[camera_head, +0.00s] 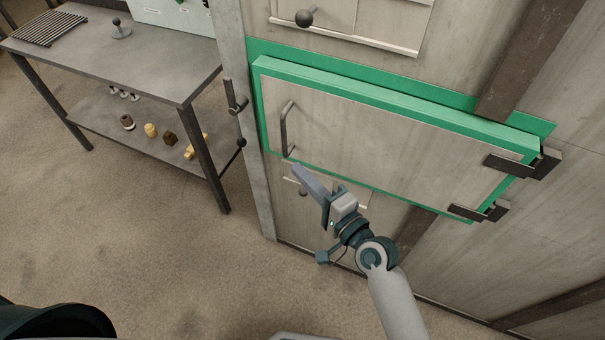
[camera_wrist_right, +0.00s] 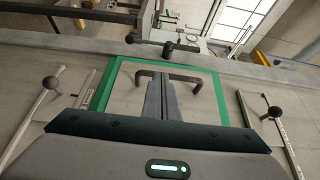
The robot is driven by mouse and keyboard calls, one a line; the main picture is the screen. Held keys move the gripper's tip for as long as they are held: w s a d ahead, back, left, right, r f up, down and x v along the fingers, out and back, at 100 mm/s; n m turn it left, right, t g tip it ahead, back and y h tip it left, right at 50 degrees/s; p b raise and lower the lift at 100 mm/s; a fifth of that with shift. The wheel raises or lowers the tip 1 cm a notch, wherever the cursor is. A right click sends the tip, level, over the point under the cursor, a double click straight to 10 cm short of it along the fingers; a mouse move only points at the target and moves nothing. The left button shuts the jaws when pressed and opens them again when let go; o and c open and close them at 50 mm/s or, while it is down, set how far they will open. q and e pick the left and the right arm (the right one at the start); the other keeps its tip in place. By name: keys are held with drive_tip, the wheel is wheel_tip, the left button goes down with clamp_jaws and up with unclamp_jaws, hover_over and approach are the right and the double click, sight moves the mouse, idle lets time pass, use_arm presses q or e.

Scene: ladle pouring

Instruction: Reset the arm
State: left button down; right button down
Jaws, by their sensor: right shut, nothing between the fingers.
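My right gripper (camera_head: 299,172) is shut and empty in the head view, just below the grey bar handle (camera_head: 285,130) of a green-framed door panel (camera_head: 390,135). In the right wrist view its shut fingers (camera_wrist_right: 160,82) point toward the same handle (camera_wrist_right: 185,78), overlapping it in the picture; whether they touch it cannot be told. The panel looks closed or nearly so in its green frame (camera_wrist_right: 222,100). My left gripper is not in view.
A grey metal table (camera_head: 130,55) with a lower shelf (camera_head: 150,130) holding several small objects stands at the left. A post with a latch (camera_head: 236,98) is beside the panel. Dark hinges (camera_head: 510,165) are at its right. Brown floor (camera_head: 150,240) is clear in front.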

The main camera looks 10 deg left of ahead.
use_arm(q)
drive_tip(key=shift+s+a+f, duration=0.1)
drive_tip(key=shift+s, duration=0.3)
use_arm(e)
drive_tip(key=shift+a, duration=0.1)
